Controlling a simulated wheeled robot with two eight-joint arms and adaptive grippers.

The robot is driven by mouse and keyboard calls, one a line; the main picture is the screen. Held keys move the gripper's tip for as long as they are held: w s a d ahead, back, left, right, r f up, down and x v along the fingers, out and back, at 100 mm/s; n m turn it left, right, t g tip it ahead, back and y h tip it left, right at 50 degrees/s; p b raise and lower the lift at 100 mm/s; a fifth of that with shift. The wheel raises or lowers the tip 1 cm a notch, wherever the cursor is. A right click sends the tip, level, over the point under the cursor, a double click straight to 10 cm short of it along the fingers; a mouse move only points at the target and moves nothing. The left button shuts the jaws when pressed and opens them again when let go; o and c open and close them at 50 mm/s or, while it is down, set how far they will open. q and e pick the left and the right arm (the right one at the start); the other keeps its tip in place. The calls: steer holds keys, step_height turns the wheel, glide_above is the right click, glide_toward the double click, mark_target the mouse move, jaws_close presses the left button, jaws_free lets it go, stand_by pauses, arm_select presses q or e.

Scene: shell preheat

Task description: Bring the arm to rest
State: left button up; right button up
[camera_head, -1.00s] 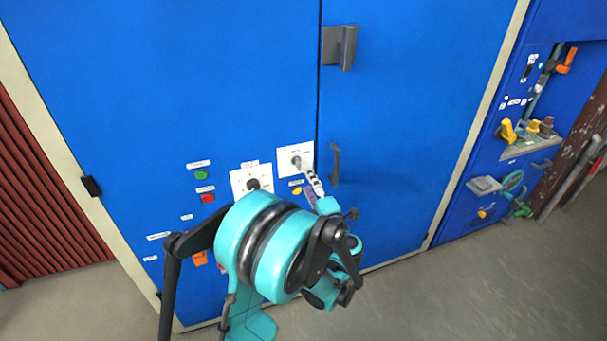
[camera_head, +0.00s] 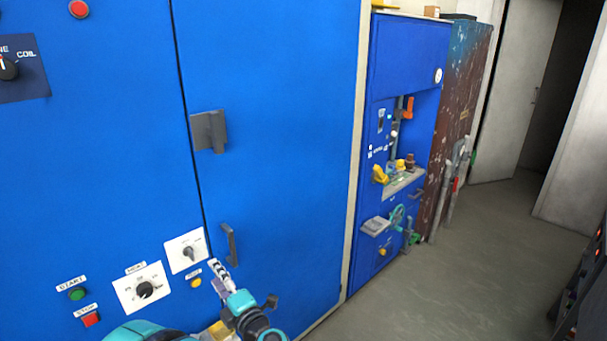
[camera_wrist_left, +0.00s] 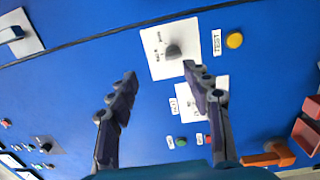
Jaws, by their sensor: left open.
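My left gripper (camera_head: 217,274) is at the bottom of the head view, in front of the blue cabinet (camera_head: 280,120). In the left wrist view its two dark fingers (camera_wrist_left: 160,85) are spread apart with nothing between them. A white plate with a small selector knob (camera_head: 188,252) is just above the fingertips in the head view. The knob also shows in the left wrist view (camera_wrist_left: 173,51), beyond the fingers and apart from them. Part of my teal left arm (camera_head: 145,331) shows at the bottom edge. My right gripper is in neither view.
A larger dial (camera_head: 145,290), a green start button (camera_head: 77,294) and a red stop button (camera_head: 90,319) are on the panel left of the gripper. A door handle (camera_head: 230,245) is close on its right. Grey floor (camera_head: 440,270) lies open at the right.

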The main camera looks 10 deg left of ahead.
arm_select(q)
steer(key=w+d+r+m+t+h, duration=0.1)
steer(key=d+r+m+t+h, duration=0.6)
steer(key=d+r+m+h, duration=0.65)
steer(key=s+d+f+m+g+h, duration=0.3)
steer(key=s+f+m+g, duration=0.15)
steer(key=m, duration=0.45)
steer(key=s+a+f+m+g+y, duration=0.1)
steer(key=s+a+f+m+g, duration=0.1)
steer(key=s+f+g, duration=0.2)
steer(key=s+a+f+m+g+y, duration=0.2)
steer(key=s+a+f+g, duration=0.1)
steer(key=s+f, duration=0.8)
steer(key=s+g, duration=0.1)
steer(key=s, duration=0.2)
steer(key=shift+a+m, duration=0.3)
steer(key=shift+m, duration=0.05)
